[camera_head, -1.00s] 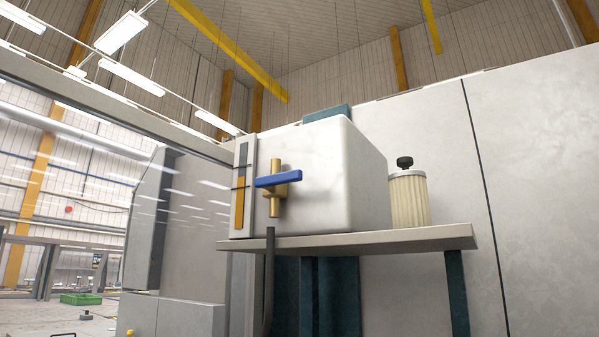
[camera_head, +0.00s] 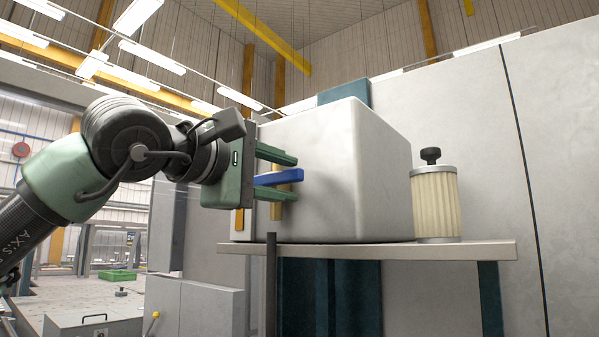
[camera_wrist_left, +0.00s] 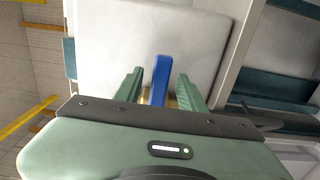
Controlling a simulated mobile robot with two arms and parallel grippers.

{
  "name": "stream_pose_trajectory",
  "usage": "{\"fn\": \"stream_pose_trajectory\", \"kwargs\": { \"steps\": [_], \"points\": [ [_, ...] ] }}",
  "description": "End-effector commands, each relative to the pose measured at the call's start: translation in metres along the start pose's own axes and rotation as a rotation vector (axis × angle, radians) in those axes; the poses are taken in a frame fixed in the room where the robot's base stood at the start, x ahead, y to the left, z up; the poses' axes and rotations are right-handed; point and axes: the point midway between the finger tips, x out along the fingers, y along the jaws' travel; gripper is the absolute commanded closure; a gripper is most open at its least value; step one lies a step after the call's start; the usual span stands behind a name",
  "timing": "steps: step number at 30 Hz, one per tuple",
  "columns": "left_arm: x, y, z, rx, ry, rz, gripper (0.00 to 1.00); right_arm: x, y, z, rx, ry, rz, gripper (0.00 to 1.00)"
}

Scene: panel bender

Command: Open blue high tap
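The blue tap handle (camera_head: 279,177) sits on a brass fitting (camera_head: 276,209) on the front of a white tank. It points sideways, across the upright brass pipe. My left gripper (camera_head: 284,177) is open, with one green finger above the handle and one below it. In the left wrist view the blue handle (camera_wrist_left: 160,80) stands between the two fingers (camera_wrist_left: 158,88), with a gap on each side. The gripper partly hides the brass fitting. My right gripper is in neither view.
The white tank (camera_head: 335,170) rests on a grey shelf (camera_head: 400,253). A ribbed filter cartridge with a black knob (camera_head: 436,203) stands to its right. A flat wall panel (camera_head: 470,130) lies behind. A grey cabinet (camera_head: 195,305) is at the lower left.

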Motion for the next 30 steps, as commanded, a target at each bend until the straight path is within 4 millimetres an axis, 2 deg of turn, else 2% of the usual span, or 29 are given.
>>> {"fn": "stream_pose_trajectory", "kwargs": {
  "steps": [1,7,17,18,21,22,30],
  "points": [
    [0.01,0.003,0.0,-0.001,-0.001,-0.003,0.6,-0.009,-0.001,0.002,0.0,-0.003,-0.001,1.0],
    [0.032,0.001,0.0,-0.002,-0.001,-0.002,0.6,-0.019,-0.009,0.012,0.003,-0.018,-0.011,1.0],
    [0.037,-0.001,0.0,-0.003,-0.001,0.0,0.6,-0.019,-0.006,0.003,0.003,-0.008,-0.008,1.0],
    [0.037,-0.001,0.0,-0.003,-0.001,0.0,0.66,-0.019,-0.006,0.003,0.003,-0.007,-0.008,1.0],
    [0.037,0.0,0.0,-0.003,-0.001,0.0,0.93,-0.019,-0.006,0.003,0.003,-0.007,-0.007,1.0],
    [0.037,0.0,0.0,-0.003,-0.001,0.0,1.0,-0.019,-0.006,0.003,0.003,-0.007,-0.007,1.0],
    [0.037,0.0,0.0,-0.003,-0.002,0.0,1.0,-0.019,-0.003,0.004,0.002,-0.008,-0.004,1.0]
  ]
}}
